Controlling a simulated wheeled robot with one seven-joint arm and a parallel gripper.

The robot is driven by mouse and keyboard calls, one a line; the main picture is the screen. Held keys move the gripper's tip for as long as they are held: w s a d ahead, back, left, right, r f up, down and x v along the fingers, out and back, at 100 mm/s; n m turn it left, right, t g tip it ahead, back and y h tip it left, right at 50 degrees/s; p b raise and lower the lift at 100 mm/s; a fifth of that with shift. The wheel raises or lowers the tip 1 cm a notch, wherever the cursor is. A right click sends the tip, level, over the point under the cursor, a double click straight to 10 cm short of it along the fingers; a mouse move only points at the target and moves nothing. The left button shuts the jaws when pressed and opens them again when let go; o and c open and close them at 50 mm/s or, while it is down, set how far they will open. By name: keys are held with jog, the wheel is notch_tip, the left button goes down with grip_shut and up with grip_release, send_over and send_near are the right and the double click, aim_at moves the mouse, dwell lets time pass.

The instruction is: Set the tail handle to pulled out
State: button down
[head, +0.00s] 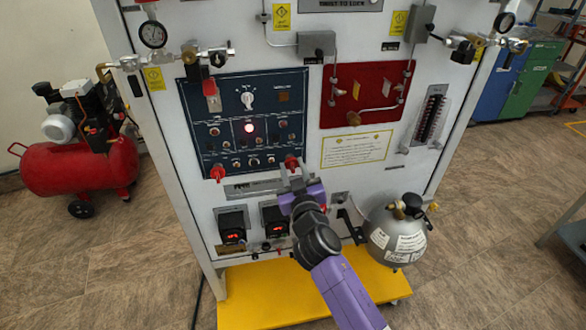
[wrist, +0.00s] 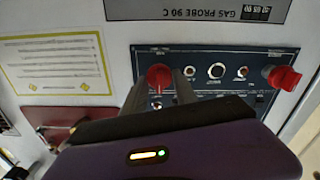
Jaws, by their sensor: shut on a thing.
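A red handle (head: 291,162) sits at the lower right corner of the blue control panel (head: 240,78). My gripper (head: 294,170) is at this handle, with one finger on each side of it. In the wrist view, which is turned over, the same red handle (wrist: 158,76) shows between the two dark fingers, and the gripper is shut on it. A second red handle (head: 217,173) is at the panel's lower left corner, apart from my gripper; it also shows in the wrist view (wrist: 284,78). I cannot read which label names the tail handle. How far the held handle stands out is hard to tell.
A red panel (head: 366,94) and a yellow-edged notice (head: 357,149) are to the right. Two displays with red digits (head: 232,227) are below. A grey tank (head: 396,235) stands at the lower right, close to my arm. A yellow base (head: 260,290) extends below the cabinet.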

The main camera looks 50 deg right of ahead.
jog(key=shift+b+v, duration=0.6)
jog(key=shift+v, duration=0.65)
jog(key=c, duration=1)
grip_release()
jog(key=shift+o, duration=0.2)
jog(key=shift+s+a, duration=0.1)
jog(key=b+v, duration=0.2)
jog(key=v, duration=0.5)
jog(key=shift+s+a, duration=0.2)
jog(key=shift+s, duration=0.1)
